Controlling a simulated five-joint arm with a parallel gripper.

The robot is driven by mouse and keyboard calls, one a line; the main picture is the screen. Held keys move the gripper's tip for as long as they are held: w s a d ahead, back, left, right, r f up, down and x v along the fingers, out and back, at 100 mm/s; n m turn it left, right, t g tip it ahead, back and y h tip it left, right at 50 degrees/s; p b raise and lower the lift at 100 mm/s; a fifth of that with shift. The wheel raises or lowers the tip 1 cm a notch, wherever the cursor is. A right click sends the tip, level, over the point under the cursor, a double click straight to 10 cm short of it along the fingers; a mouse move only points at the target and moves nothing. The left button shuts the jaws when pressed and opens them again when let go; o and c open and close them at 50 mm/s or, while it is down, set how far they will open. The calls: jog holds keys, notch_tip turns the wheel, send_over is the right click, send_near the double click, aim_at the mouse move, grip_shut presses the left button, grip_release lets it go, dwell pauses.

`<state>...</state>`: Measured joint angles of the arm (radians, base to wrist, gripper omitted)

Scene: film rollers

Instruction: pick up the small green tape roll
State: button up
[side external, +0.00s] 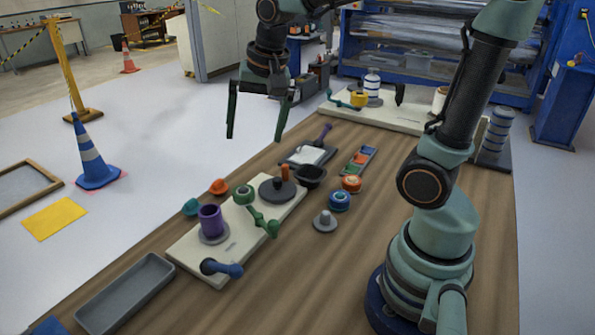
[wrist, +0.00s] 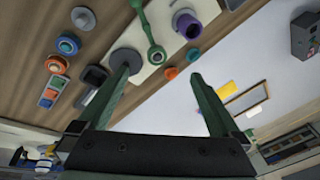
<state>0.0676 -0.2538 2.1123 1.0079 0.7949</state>
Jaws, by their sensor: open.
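The small green tape roll (side external: 244,194) appears to be the round green ring on the cream board (side external: 190,246), between a purple cup-like roll (side external: 210,220) and a dark grey disc (side external: 277,190). A green arm-like piece (side external: 262,222) runs from beside it toward the board's near edge; I cannot tell if they are joined. In the wrist view the green ring (wrist: 156,55) shows beyond the fingers, between the disc and the purple roll. My gripper (side external: 256,138) is open and empty, pointing down, in the air above and behind the board, well apart from the ring.
A blue roll (side external: 340,201), an orange roll (side external: 351,184) and a grey knob (side external: 325,221) stand right of the board. Orange (side external: 219,187) and teal (side external: 190,207) cones lie at its left. A grey tray (side external: 127,293) is in front.

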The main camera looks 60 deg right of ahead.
aim_at(245, 187)
jog(key=w+d+f+m+g, duration=0.35)
jog(key=w+f+m, duration=0.45)
jog(key=m, duration=0.5)
jog(key=f, duration=0.7)
jog(key=d+f, duration=0.1)
jog(key=f, duration=0.3)
jog(key=shift+f, duration=0.15)
jog(key=shift+w, duration=0.1)
jog(key=c, duration=1.4)
